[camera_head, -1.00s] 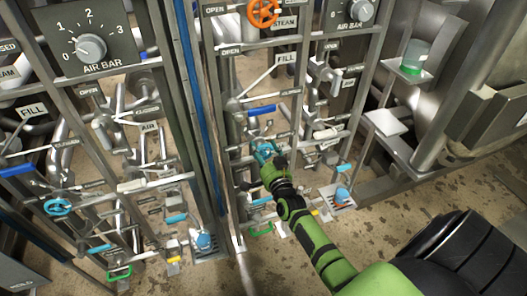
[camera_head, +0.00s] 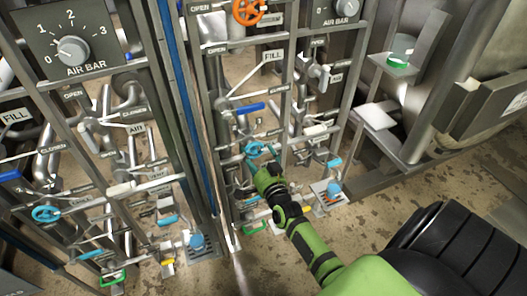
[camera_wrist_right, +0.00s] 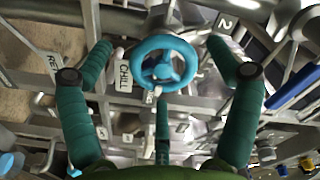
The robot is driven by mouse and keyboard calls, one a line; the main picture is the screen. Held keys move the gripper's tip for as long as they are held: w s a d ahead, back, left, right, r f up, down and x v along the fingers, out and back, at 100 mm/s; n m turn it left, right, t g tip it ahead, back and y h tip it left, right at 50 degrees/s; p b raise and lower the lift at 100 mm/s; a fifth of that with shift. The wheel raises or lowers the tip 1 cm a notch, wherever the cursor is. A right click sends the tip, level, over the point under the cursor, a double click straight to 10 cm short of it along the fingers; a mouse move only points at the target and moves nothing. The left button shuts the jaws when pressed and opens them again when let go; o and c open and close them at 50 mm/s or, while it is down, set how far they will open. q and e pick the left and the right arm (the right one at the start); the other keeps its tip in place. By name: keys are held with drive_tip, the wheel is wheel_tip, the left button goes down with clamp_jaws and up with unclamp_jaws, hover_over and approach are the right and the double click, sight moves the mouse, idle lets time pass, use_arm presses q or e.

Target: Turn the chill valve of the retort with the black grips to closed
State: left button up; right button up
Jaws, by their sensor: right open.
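A blue handwheel (camera_head: 258,150) sits low in the right-hand pipe panel. In the right wrist view this blue wheel (camera_wrist_right: 165,61) is at upper middle, beside a white CHILL tag (camera_wrist_right: 124,75). My right gripper (camera_head: 263,170) is just in front of the wheel in the head view. In the wrist view my right gripper (camera_wrist_right: 160,55) is open, with dark green fingers spread to the left and right of the wheel. A gap shows between each finger and the rim. No black grips can be made out. My left gripper is not in view.
An orange steam wheel (camera_head: 248,11) and a blue lever (camera_head: 251,108) are on the same panel. The left panel has another blue wheel (camera_head: 46,214) and an AIR BAR dial (camera_head: 73,50). Frame posts and pipes crowd the wheel. The floor (camera_head: 390,190) at right is bare.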

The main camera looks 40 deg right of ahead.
drive_tip(key=v, duration=0.9)
drive_tip(key=shift+a, duration=0.15)
drive_tip(key=shift+s, duration=0.1)
